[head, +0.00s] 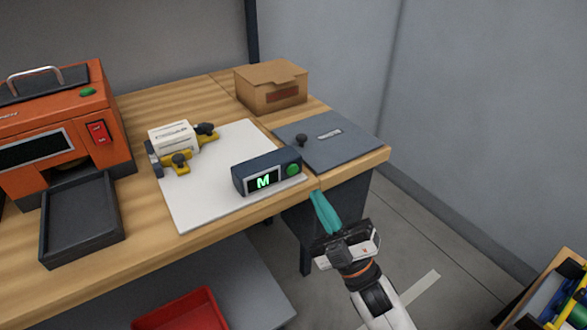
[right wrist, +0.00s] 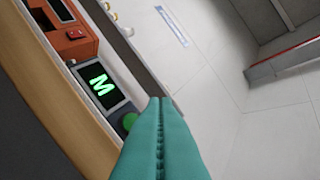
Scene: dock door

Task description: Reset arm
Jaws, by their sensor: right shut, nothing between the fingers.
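My right gripper (head: 324,212) has teal fingers and is shut with nothing between them. In the head view it is in front of the bench's right front edge, just right of and below a dark display box. In the right wrist view the closed teal fingers (right wrist: 160,140) fill the lower middle. The display box (head: 266,172) shows a green letter M and has a green button (head: 293,170) at its right end. The box also shows in the right wrist view (right wrist: 88,68), with the button partly hidden behind the fingers. My left gripper is not in view.
The wooden bench (head: 200,92) holds an orange machine (head: 80,110) with a dark tray (head: 80,220), a white board (head: 200,215) with a yellow-and-black fixture (head: 182,160), a cardboard box (head: 270,86) and a grey plate (head: 350,145). A red bin (head: 185,310) sits below. Open floor lies right of the bench.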

